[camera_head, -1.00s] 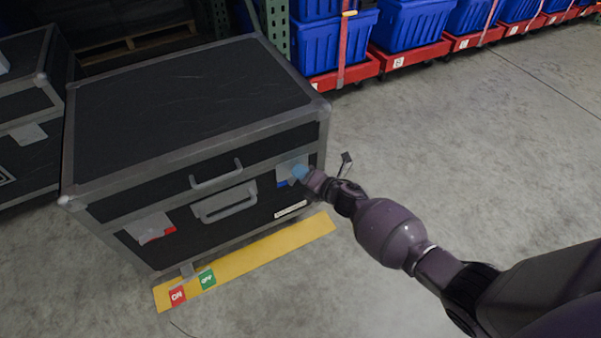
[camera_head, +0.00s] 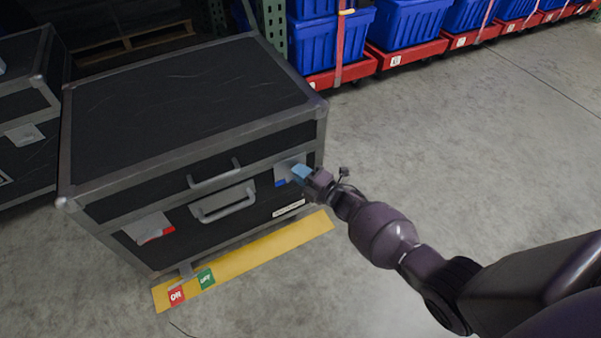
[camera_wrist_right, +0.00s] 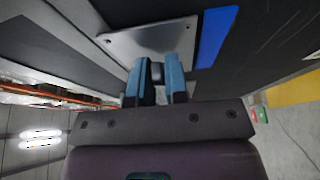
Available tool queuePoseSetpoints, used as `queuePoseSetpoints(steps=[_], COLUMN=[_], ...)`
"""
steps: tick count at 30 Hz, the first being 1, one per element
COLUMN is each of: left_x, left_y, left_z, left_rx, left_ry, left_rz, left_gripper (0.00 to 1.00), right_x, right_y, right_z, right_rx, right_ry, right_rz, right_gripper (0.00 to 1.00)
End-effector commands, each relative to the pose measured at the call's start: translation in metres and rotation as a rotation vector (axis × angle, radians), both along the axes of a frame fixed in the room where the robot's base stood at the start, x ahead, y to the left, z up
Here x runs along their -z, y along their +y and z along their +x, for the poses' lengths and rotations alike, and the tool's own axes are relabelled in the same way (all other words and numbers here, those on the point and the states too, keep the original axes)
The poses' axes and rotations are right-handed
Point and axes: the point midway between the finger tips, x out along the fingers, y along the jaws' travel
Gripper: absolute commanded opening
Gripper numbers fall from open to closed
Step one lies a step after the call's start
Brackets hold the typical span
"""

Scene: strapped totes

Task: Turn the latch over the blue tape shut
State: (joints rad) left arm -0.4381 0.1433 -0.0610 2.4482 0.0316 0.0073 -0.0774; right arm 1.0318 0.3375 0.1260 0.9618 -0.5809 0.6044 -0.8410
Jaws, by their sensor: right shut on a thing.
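A black case (camera_head: 190,95) with grey metal edges stands on the floor. A metal latch plate (camera_head: 284,170) is on the right part of its front, with blue tape (camera_head: 280,183) just below it. My right gripper (camera_head: 298,171) is at this latch. In the right wrist view, its blue fingers (camera_wrist_right: 158,74) are shut on a small dark latch knob (camera_wrist_right: 157,72) in front of the metal plate (camera_wrist_right: 150,42). The blue tape (camera_wrist_right: 217,36) lies beside the plate there. The fingers hide much of the latch, so its turn is hard to read. My left gripper is out of view.
Another latch plate with red tape (camera_head: 156,236) is on the case front at left, with handles (camera_head: 224,205) between. A yellow floor strip (camera_head: 245,262) carries red and green labels. Another case stands at left; blue totes (camera_head: 410,25) stand behind. The floor at right is clear.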

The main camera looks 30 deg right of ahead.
Motion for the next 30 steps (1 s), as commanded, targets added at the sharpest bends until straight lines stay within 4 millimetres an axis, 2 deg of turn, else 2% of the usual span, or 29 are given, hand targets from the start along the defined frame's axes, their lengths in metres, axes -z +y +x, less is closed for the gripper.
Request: queuePoseSetpoints(steps=[10, 11, 15, 24, 30], left_x=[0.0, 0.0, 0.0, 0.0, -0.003], left_y=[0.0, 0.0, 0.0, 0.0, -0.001], left_z=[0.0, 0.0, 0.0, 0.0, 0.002], left_rx=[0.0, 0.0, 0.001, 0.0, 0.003], left_ry=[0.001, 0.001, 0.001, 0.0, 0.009], left_rz=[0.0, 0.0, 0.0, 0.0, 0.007], left_gripper=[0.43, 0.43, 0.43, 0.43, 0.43], right_x=[0.0, 0.0, 0.0, 0.0, -0.002], right_y=[0.001, 0.001, 0.001, 0.0, -0.009], right_z=[0.0, 0.0, 0.0, -0.002, -0.018], right_rx=[-0.001, -0.001, -0.001, 0.0, 0.0], right_ry=[0.0, 0.0, 0.0, 0.0, 0.0], right_rz=[0.003, 0.003, 0.002, 0.001, 0.0], right_gripper=[0.0, 0.16, 0.34, 0.34, 0.34])
